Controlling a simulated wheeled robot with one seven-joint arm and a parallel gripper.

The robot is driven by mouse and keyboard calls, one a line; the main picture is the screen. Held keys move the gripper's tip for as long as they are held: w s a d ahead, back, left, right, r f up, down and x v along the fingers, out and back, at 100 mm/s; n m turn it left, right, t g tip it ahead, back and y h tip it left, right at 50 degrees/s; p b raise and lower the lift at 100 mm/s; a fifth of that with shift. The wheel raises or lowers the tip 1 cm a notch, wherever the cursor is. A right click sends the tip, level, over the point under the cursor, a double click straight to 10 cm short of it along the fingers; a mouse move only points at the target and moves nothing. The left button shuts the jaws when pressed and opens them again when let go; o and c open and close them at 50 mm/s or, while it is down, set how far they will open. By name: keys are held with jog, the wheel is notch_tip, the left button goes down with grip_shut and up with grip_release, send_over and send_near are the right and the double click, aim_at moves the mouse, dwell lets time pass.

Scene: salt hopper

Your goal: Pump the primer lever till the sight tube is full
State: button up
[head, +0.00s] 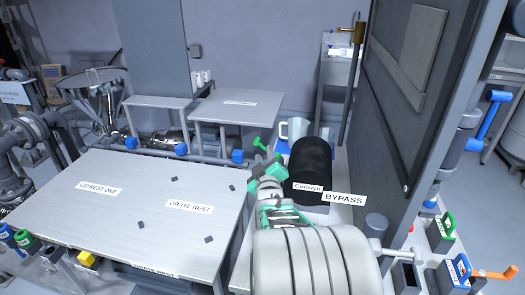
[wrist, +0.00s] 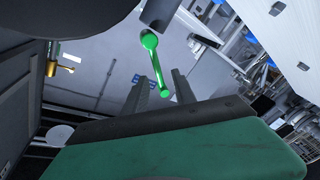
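A bright green lever (wrist: 157,68) with a rounded knob end shows in the wrist view, crossing the picture in front of my fingers. I take it for the primer lever; a small green piece of it (head: 258,143) shows in the head view just beyond my gripper (head: 264,164). My gripper's two dark fingers (wrist: 162,85) stand apart, with the lever's lower end seen near or between them. I cannot tell whether they touch it. The sight tube cannot be made out in either view.
A black cylinder (head: 310,165) stands just right of my gripper. A large grey table (head: 130,215) lies left, with a smaller grey platform (head: 237,107) behind. A tall dark panel (head: 405,100) closes the right side. An orange handle (head: 496,273) sits at lower right.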

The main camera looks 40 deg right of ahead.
aim_at(264, 147)
jog(key=x, duration=0.7)
jog(key=shift+w+d+r+p, duration=0.15)
jog(key=shift+w+d+p, duration=0.1)
jog(key=shift+p, duration=0.1)
grip_shut()
jog(key=shift+a, duration=0.1)
dwell(0.9)
